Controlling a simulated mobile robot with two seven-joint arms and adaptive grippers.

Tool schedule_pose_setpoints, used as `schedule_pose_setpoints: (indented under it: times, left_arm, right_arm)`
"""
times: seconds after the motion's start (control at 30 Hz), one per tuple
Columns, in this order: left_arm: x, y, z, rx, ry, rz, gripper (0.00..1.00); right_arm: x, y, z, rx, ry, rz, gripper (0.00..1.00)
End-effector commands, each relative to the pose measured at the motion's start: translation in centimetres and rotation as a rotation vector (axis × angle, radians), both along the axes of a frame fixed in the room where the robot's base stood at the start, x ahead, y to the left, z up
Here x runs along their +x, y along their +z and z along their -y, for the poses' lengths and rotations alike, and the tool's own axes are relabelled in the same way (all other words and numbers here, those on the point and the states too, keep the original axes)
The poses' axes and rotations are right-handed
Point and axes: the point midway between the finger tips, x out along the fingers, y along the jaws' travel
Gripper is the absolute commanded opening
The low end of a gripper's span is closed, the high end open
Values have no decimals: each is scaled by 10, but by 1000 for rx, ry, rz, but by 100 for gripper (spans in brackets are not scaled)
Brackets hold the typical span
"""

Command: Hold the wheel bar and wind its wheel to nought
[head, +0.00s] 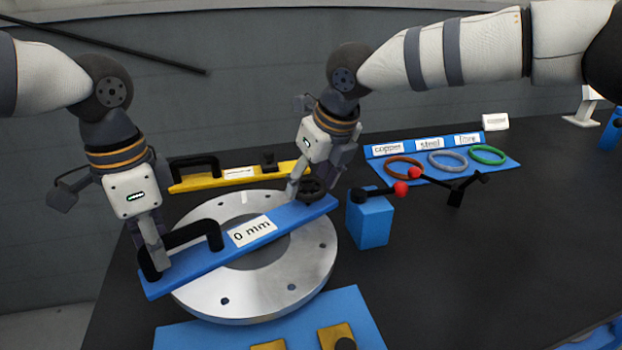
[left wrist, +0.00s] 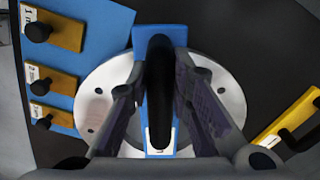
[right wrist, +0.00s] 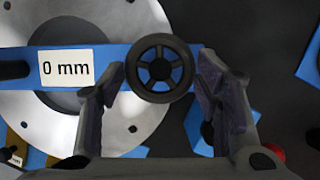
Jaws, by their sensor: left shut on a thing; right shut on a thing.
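The blue wheel bar (head: 290,222) lies across the silver flange ring (head: 312,262), with a black handle (head: 200,230) at its left end, a "0 mm" label (head: 251,231) in the middle and a black spoked wheel (right wrist: 160,68) at its right end. My left gripper (head: 155,262) is shut on the handle, which also shows between its fingers in the left wrist view (left wrist: 160,95). My right gripper (head: 303,190) is shut on the wheel, one finger on each side of it, and partly hides it in the head view.
A yellow bar (head: 235,178) with a black handle lies behind the flange. Copper, steel and fibre rings lie on a blue tray (head: 400,162). A blue board (head: 200,336) holds yellow pieces in front.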

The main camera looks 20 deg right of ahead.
Motion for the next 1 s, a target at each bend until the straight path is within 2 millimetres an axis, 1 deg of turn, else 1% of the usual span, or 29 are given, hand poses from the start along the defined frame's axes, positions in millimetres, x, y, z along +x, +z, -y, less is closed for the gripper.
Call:
schedule_pose_setpoints:
  times: [0.27, 0.3, 0.37, 0.4, 0.67, 0.73, 0.77, 0.87, 1.0]
  left_arm:
    - [1, 0, 0, -1, 1, 1, 0]
    - [1, 0, 0, -1, 1, 1, 0]
    - [1, 0, 0, -1, 1, 1, 0]
    - [1, 0, 0, -1, 1, 1, 0]
    - [0, 0, 0, -1, 1, 0, 0]
    - [0, 0, 0, -1, 1, 1, 0]
    - [0, 0, 0, -1, 1, 0, 0]
    - [0, 0, 0, -1, 1, 1, 0]
    - [0, 0, 0, -1, 1, 0, 0]
  right_arm:
    - [-1, -2, 0, -3, 0, -4, 30]
    - [-1, -2, 1, -3, 0, -4, 62]
    - [0, -2, 1, -2, 0, -3, 76]
    - [0, -2, 1, -2, 0, -3, 78]
    - [0, -1, 0, -1, -1, -1, 78]
    - [-1, 4, 1, 0, -2, 0, 78]
    - [-2, 8, 1, 1, -2, 2, 78]
    - [-10, 29, 5, 1, -1, 4, 78]
    - [-24, 65, 11, 1, -3, 4, 78]
